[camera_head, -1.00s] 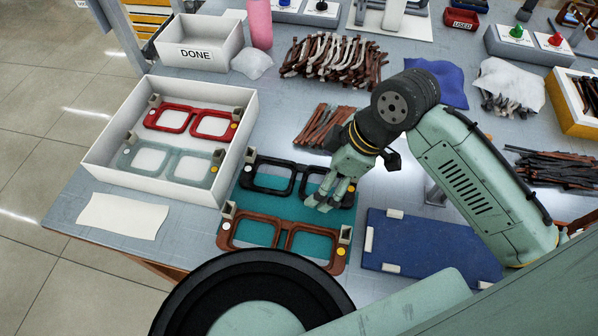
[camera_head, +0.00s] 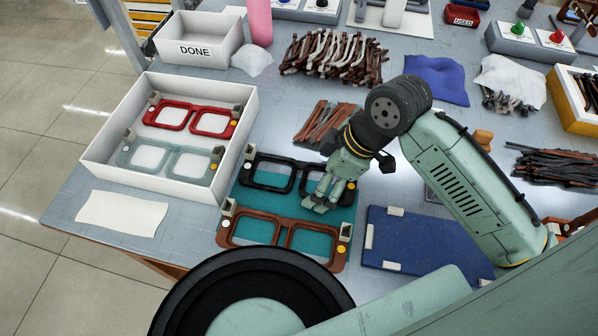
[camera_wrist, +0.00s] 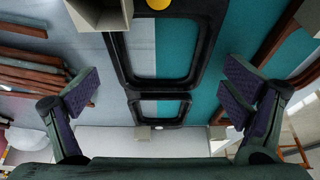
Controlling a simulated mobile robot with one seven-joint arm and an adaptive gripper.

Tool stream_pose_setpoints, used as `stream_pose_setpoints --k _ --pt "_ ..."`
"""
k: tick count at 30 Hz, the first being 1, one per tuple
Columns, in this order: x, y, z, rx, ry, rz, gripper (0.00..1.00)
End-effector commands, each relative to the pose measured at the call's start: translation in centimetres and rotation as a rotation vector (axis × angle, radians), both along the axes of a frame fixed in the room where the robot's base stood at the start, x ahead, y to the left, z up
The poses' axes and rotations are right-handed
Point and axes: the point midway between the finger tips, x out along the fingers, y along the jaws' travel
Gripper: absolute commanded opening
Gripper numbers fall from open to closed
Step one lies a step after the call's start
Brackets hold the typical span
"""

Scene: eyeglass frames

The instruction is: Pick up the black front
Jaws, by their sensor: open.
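The black front (camera_head: 270,176) lies on the teal mat (camera_head: 262,204), behind the brown front (camera_head: 262,231). My gripper (camera_head: 320,202) hangs over the right end of the black front and hides part of it. In the wrist view the black front (camera_wrist: 194,82) runs between my gripper's two spread fingers (camera_wrist: 160,95), with a visible gap on each side. The fingers are open and hold nothing. I cannot tell the exact height of the fingertips above the front.
A white tray (camera_head: 100,167) with a red front (camera_head: 187,116) and a pale clear front (camera_head: 165,158) stands to the left. A blue board (camera_head: 420,240) lies to the right. Dark red temple pieces (camera_head: 325,122) lie behind. A grey block (camera_wrist: 100,14) stands by the black front.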

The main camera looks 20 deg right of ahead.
Motion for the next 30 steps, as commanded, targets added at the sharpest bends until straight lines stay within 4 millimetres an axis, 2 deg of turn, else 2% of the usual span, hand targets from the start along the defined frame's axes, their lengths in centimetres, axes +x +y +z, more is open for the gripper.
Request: stream_pose_setpoints --k 5,27,30 --pt "0.00 0.00 0.02 0.000 0.000 0.000 0.92" --pt "0.07 -0.06 -0.05 -0.001 -0.002 -0.001 0.43" --pt "0.09 -0.08 -0.06 -0.002 -0.002 -0.001 0.42"
